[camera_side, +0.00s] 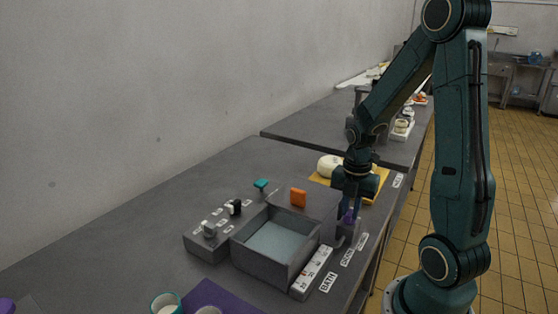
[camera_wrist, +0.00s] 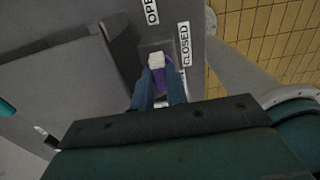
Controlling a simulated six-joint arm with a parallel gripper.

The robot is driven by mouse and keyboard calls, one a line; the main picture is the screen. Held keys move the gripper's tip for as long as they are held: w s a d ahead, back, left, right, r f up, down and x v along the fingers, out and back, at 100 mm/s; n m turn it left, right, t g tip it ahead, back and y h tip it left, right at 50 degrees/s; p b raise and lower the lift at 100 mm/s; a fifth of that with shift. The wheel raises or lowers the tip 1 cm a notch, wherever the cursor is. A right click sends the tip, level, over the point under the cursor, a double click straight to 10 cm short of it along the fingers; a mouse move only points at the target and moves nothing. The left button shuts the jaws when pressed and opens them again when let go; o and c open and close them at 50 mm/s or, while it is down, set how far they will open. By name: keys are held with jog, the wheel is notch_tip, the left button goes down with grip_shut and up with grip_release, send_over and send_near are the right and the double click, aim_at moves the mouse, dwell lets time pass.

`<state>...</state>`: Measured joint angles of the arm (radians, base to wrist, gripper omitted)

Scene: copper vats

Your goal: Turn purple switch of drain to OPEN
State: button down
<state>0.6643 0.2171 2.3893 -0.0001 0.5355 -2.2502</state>
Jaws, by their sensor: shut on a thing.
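The purple switch (camera_side: 349,216) of the drain stands on a small grey block at the right end of the basin in the side view. In the wrist view the purple switch (camera_wrist: 159,82) has a whitish top and sits between my fingers. My gripper (camera_wrist: 160,92) is shut on it, pointing down from above; it also shows in the side view (camera_side: 350,208). In the wrist view the CLOSED label (camera_wrist: 184,44) is beside the switch at the right, and the OPEN label (camera_wrist: 152,11) is farther up. The fingers hide part of the switch.
The grey basin (camera_side: 245,262) holds pale liquid. Beside it are an orange handle (camera_side: 298,198), a teal knob (camera_side: 261,184) and a panel with a black switch (camera_side: 235,207). A yellow board (camera_side: 371,190) with pale cheese (camera_side: 329,167) lies behind my gripper. A purple mat (camera_side: 218,298) lies in front.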

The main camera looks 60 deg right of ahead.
aim_at(351, 212)
jog(key=c, duration=1.4)
grip_release()
jog(key=shift+r, duration=0.15)
notch_tip(351, 212, up, 14)
jog(key=shift+f, duration=0.2)
